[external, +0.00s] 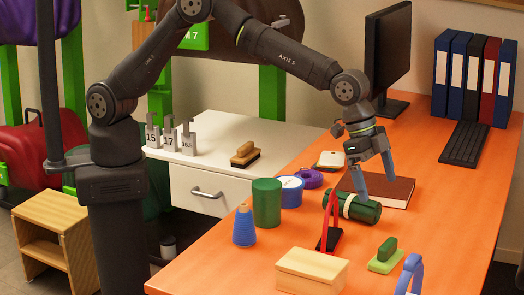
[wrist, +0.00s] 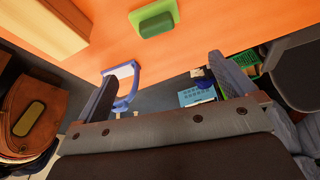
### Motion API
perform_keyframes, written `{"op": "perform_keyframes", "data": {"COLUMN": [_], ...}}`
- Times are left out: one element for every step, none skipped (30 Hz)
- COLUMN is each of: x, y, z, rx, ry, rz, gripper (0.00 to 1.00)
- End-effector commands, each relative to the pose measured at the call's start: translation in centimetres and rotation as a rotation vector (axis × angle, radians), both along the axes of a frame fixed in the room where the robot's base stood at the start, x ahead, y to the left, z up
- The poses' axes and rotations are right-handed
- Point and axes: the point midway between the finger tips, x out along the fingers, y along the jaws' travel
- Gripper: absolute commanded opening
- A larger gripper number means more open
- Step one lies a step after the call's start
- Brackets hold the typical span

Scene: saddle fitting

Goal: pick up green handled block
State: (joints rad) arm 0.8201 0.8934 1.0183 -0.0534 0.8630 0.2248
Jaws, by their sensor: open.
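The green handled block (external: 386,255) has a light green base and a darker green raised handle. It sits on the orange table near its front right edge in the external view. In the wrist view it shows at the top (wrist: 155,18), ahead of my fingers and apart from them. My gripper (external: 374,181) is open and empty. It hangs above the table by the dark green roll and the brown book, farther back than the block. Both fingers also show in the wrist view (wrist: 167,86), spread wide.
A wooden box (external: 311,271) and a red upright stand (external: 332,222) are left of the block. A blue arched item (external: 412,272) stands at its right. The dark green roll (external: 352,207) and brown book (external: 392,190) lie behind.

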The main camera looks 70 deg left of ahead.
Motion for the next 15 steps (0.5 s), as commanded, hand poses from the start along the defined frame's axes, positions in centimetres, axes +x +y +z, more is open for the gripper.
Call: {"op": "perform_keyframes", "data": {"x": [-0.3, -0.3, -0.4, -0.4, -0.4, -0.3, -0.2, -0.1, 0.0, 0.2, 0.3, 0.5, 0.6, 0.8, 1.0], "y": [0.4, 0.5, 0.6, 0.6, 0.5, 0.4, 0.3, 0.2, -0.1, -0.2, -0.5, -0.7, -0.9, -1.1, -1.3], "z": [0.0, -0.1, -0.2, -0.3, -0.5, -0.9, -1.3, -1.8, -2.5, -3.1, -3.6, -4.4, -5.0, -5.5, -6.2], "rx": [-0.016, -0.023, -0.030, -0.034, -0.037, -0.037, -0.038, -0.037, -0.037, -0.036, -0.037, -0.036, -0.036, -0.035, -0.036], "ry": [0.005, 0.008, 0.010, 0.011, 0.012, 0.013, 0.014, 0.014, 0.014, 0.013, 0.013, 0.014, 0.014, 0.014, 0.013], "rz": [0.035, 0.053, 0.069, 0.079, 0.084, 0.088, 0.089, 0.088, 0.088, 0.087, 0.087, 0.087, 0.087, 0.086, 0.086], "gripper": [1.00, 1.00, 1.00, 1.00, 1.00, 1.00, 1.00, 1.00, 1.00, 1.00, 1.00, 1.00, 1.00, 1.00, 1.00]}}
